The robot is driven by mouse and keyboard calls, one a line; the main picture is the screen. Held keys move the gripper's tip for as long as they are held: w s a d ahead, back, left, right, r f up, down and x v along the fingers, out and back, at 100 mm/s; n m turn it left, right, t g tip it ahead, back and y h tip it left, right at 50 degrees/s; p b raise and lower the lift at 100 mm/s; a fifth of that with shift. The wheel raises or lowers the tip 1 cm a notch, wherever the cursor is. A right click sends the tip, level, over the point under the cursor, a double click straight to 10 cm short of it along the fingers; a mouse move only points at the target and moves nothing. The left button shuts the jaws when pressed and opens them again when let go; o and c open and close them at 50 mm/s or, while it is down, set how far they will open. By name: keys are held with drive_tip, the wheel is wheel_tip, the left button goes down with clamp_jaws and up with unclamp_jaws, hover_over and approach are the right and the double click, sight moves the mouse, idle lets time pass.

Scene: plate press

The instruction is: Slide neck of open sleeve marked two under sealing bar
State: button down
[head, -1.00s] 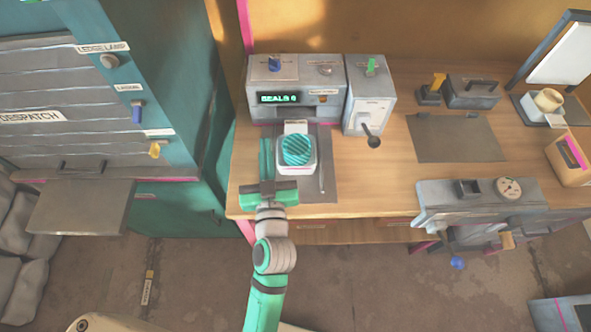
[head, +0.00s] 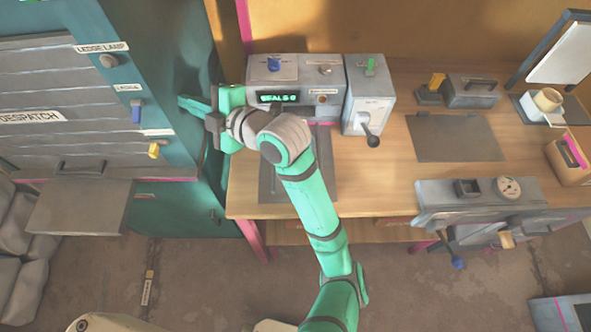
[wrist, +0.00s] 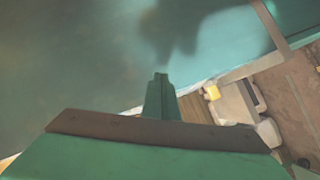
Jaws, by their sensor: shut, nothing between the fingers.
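The grey sealing machine (head: 299,83) stands at the back of the wooden bench, with a lit green display reading SEALS 0. A grey plate (head: 325,180) lies in front of it, largely covered by my arm. The sleeve cannot be seen in the head view; my arm covers the place in front of the machine. No number two is readable. My gripper (head: 190,104) is shut and empty, left of the machine, pointing left at the teal cabinet's side. Its closed fingers (wrist: 160,85) show in the wrist view against a blurred teal surface.
A grey box with a dark-knobbed lever (head: 369,100) stands right of the machine. A dark mat (head: 455,138) lies bare further right.

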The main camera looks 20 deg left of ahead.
drive_tip(key=s+d+f+n+g+h, duration=0.3)
drive_tip(key=d+f+n+g+h, duration=0.1)
drive_tip(key=d+f+n+h, duration=0.55)
drive_tip(key=d+h, duration=0.2)
drive_tip(key=d, duration=0.4)
drive_tip(key=d+f+n+h, duration=0.2)
drive_tip(key=d+n+h, duration=0.15)
drive_tip(key=d, duration=0.55)
drive_tip(key=shift+m+g, duration=0.4)
drive_tip(key=shift+m, duration=0.2)
wheel_tip(320, 180, down, 9)
drive_tip(key=shift+s+f, duration=0.1)
drive_tip(key=shift+s, duration=0.05)
drive_tip(key=w, duration=0.1)
drive_tip(key=w+a, duration=0.1)
drive_tip(key=w, duration=0.1)
drive_tip(key=shift+f, duration=0.2)
drive_tip(key=shift+w, duration=0.5)
drive_tip(key=shift+a, duration=0.1)
